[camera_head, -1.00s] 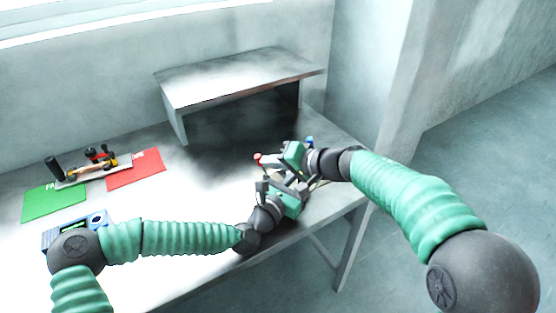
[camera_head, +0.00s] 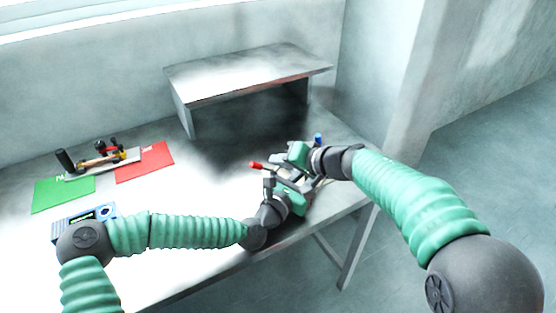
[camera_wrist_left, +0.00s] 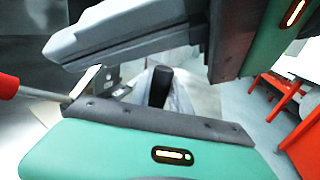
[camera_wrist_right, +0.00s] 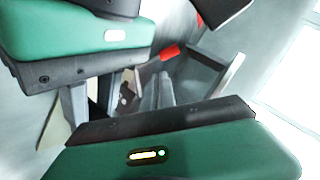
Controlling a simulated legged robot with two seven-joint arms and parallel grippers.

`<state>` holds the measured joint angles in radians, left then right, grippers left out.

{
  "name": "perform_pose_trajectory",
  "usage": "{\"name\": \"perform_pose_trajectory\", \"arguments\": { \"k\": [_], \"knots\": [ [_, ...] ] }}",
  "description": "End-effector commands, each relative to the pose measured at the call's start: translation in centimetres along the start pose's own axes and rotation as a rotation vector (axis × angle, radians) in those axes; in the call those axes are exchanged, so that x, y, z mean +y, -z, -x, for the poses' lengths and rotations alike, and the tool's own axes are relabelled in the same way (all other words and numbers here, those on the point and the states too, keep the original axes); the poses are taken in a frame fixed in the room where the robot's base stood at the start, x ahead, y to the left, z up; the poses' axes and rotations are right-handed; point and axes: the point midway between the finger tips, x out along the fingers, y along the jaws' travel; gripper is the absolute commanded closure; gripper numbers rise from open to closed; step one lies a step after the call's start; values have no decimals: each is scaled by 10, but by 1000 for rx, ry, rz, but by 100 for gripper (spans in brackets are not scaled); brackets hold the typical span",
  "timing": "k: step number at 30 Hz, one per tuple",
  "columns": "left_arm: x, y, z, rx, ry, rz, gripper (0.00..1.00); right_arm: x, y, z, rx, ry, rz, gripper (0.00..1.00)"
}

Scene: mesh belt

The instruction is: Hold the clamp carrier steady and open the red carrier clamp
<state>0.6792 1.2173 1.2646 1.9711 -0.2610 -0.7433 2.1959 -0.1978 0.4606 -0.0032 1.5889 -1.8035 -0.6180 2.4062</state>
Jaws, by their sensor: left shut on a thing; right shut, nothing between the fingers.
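The clamp carrier (camera_head: 312,178) is a grey metal piece near the table's right front edge, largely hidden by my grippers. Its red-tipped clamp lever (camera_head: 257,165) sticks out to the left; the red handle also shows at the left edge of the left wrist view (camera_wrist_left: 8,86). A blue-tipped lever (camera_head: 318,138) stands at the far right. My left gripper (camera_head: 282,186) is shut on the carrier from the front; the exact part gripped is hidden. My right gripper (camera_head: 297,158) is shut and empty, just above and behind the carrier. Red parts show past it in the right wrist view (camera_wrist_right: 170,52).
A grey raised shelf (camera_head: 250,72) stands at the back. At left, a plate with black and red fittings (camera_head: 103,163) lies across a green mat (camera_head: 62,194) and a red mat (camera_head: 145,164). A blue device (camera_head: 106,209) is partly behind my left arm. The table centre is clear.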

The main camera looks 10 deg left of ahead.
Motion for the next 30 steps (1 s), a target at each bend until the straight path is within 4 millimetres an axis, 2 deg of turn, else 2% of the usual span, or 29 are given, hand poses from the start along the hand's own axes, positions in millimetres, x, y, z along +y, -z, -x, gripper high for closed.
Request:
{"name": "perform_pose_trajectory", "arguments": {
  "k": [5, 8, 11, 18, 21, 25, 30],
  "knots": [
    [0, 0, 0, 0, 1, 0, 100, 0, 0, 5, 1, 0, 0, 100],
    [0, 0, 0, 0, 1, 0, 100, 2, 1, 20, 3, -1, -1, 100],
    [0, 0, 0, 0, 0, 0, 100, 4, 1, 42, 3, -2, -1, 100],
    [0, 0, 0, 0, 1, 0, 100, -10, -7, 99, 3, 0, 2, 100],
    [0, 0, 0, 0, 1, 0, 100, -14, -9, 117, 2, -1, 0, 100],
    [0, 0, 0, 0, 1, 0, 100, -17, -12, 131, 0, -1, 0, 100],
    [0, 0, 0, 0, 1, 0, 100, -17, -12, 135, -1, -1, -2, 100]
  ]
}}
